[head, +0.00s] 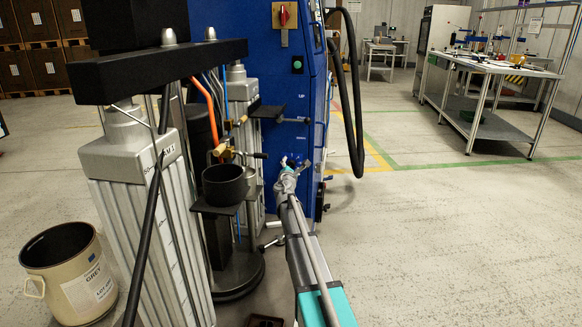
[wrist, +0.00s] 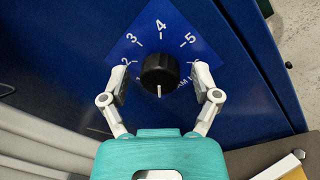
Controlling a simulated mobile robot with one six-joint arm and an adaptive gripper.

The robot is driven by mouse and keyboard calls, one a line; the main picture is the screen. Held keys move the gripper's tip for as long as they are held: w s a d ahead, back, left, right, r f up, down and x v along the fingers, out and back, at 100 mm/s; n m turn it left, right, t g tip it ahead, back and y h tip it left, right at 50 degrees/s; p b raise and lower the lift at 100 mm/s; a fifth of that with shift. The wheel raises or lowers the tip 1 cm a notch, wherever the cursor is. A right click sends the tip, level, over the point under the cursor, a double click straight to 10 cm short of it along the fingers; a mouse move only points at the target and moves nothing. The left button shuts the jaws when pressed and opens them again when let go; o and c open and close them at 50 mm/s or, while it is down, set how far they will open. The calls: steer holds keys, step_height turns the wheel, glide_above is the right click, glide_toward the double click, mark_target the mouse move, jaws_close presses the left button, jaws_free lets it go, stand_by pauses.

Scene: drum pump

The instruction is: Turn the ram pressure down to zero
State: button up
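A black round knob (wrist: 160,72) sits on a blue diamond-shaped dial plate (wrist: 160,33) with white numbers. In the wrist view 2, 3, 4 and 5 are readable; the lower part of the scale is mostly hidden. The knob's white pointer line points down in the picture, toward my gripper's body. My gripper (wrist: 161,77) is open, with one finger on each side of the knob and a visible gap to it on both sides. In the head view my gripper (head: 288,172) is at the blue cabinet's front, and the knob is hidden or too small to make out.
The dial is on a blue cabinet (head: 262,30). Left of my arm stand the pump's ribbed columns (head: 130,215), a black cup (head: 226,185) and a beige bucket (head: 72,280). Black hoses (head: 357,120) hang right of the cabinet. The floor on the right is clear up to a workbench (head: 490,70).

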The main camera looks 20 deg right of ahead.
steer(key=shift+m, duration=0.5)
